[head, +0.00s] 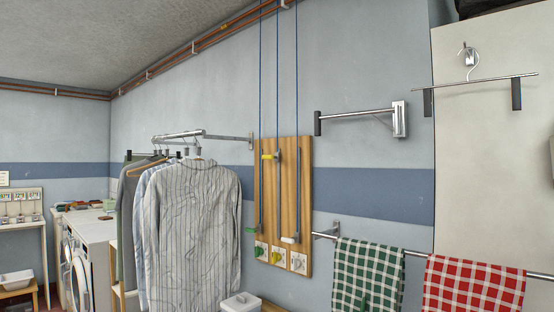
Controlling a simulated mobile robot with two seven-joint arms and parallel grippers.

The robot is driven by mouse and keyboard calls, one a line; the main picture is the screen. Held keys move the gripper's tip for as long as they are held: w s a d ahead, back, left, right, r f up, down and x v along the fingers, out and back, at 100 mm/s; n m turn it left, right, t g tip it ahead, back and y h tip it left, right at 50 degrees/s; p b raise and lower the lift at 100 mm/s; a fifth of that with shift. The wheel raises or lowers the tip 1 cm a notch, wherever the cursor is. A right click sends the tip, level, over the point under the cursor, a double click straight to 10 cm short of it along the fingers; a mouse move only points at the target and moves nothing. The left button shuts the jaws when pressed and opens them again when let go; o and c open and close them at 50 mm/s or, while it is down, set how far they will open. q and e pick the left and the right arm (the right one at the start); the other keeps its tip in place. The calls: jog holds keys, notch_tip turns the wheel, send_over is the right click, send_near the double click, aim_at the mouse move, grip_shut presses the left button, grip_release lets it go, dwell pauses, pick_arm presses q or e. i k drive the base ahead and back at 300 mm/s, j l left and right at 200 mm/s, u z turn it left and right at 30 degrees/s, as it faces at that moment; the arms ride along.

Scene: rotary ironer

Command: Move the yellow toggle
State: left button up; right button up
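A wooden board (290,190) hangs on the wall in the head view, with three upright rods or slots and a dark cord rising above each. A yellow toggle (267,156) sticks out to the left near the top of the middle one. A green toggle (250,230) is low on the left one, and a white toggle (289,239) is low on the right one. Below them are small plates with a green knob (260,251), a yellow knob (277,257) and a white knob (297,262). Neither of my grippers is in view.
Shirts (195,225) hang on a rail (205,135) left of the board. A white bin (240,302) stands below. A green checked towel (366,275) and a red checked towel (472,285) hang on a bar to the right. A folding wall arm (360,115) projects above.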

aim_at(276, 157)
jog(key=i+j+z, duration=0.15)
jog(key=i+j, duration=0.15)
jog(key=i, duration=0.2)
jog(key=i+j+z, duration=0.15)
jog(key=i+j, duration=0.2)
jog(key=i, duration=0.15)
